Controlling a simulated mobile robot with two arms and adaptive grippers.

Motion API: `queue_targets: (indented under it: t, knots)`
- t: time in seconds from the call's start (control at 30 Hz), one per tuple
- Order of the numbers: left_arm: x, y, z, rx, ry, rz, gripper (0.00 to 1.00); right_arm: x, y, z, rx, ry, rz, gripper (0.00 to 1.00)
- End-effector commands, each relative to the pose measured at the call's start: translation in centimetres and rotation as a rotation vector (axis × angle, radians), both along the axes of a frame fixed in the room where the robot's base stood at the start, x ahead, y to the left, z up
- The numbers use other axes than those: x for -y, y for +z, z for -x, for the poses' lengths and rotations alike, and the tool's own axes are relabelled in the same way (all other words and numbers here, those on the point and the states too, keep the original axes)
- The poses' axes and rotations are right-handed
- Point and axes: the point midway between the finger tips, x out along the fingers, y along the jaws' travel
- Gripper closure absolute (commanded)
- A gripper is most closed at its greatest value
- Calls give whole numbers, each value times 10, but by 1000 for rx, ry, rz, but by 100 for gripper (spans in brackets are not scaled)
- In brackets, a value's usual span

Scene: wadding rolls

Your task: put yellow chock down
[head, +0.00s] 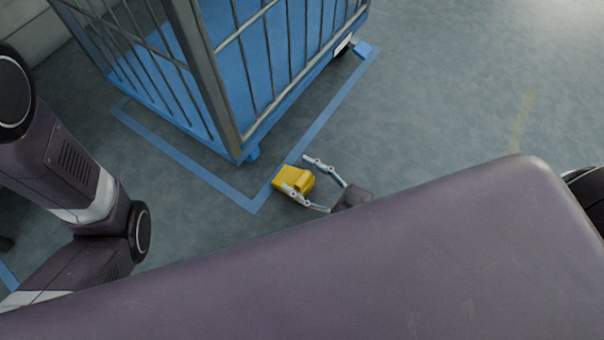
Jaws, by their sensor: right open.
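The yellow chock (290,179) shows on the grey floor at the blue floor line, close to the near corner of the blue cage cart. My right gripper (297,174) is open, with one finger above the chock in the picture and the other across its lower edge. Whether a finger touches the chock I cannot tell. My left arm comes in from the left, but its gripper is not in view.
The blue cage cart (230,90) with grey bars stands at the upper left inside a blue taped outline (185,160). A cart wheel (342,48) shows at its right end. The floor to the right (450,90) is clear.

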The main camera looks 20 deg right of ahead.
Motion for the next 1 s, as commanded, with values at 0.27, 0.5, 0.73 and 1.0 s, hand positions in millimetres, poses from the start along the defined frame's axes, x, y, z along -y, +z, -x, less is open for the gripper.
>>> queue_targets:
  t: [0.27, 0.5, 0.73, 1.0]
  knots:
    - [0, 27, -1, -2, 0, 0, 63, 27, 11, 34, -6, 0, 5, 43]
    - [0, 44, -1, -2, 0, 0, 63, 58, 11, 74, -3, 0, 1, 43]
    - [-1, 46, -4, -12, -2, 2, 63, 72, 10, 93, 0, 1, -1, 43]
    - [-1, 44, -8, -22, -2, 3, 63, 74, 10, 95, 2, 1, -3, 43]
